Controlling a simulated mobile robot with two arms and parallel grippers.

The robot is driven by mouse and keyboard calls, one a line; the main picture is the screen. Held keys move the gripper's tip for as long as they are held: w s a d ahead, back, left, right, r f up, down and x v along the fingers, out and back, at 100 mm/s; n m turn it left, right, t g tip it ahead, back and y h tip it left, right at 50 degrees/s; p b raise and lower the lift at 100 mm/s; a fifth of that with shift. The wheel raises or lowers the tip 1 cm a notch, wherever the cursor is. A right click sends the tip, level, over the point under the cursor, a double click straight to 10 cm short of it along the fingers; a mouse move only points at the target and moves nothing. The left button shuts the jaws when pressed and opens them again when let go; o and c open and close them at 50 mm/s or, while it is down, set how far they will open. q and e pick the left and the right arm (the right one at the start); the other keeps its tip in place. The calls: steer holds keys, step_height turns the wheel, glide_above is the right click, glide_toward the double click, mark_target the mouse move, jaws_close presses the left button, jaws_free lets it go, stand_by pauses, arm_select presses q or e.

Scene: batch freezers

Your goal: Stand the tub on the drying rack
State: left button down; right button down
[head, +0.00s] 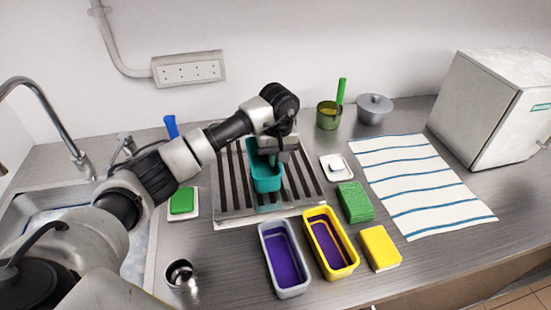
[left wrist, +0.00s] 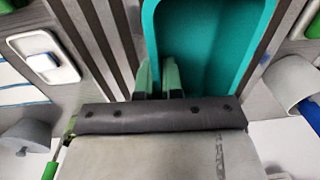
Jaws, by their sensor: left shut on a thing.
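The teal tub (head: 267,183) is over the middle of the slatted drying rack (head: 228,212), open side up and roughly upright. My left gripper (head: 274,157) is shut on the tub's far end wall. In the left wrist view, its two green fingertips (left wrist: 158,78) pinch the rim of the tub (left wrist: 212,35), which looks empty. The rack's dark slats (left wrist: 100,40) show beside and behind the tub. I cannot tell whether its base touches the slats. My right gripper is not in view.
A grey tub (head: 264,232) and a yellow tub (head: 352,262), both purple inside, stand in front of the rack. A green sponge (head: 355,202), a white soap dish (head: 337,175) and a striped towel (head: 415,180) lie to the right. A metal cup (head: 180,275) stands at front left.

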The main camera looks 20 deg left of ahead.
arm_select(q)
steer(key=shift+f, duration=0.8)
steer(key=shift+f, duration=0.1)
steer(key=shift+f, duration=0.15)
steer(key=c, duration=1.3)
jaws_free()
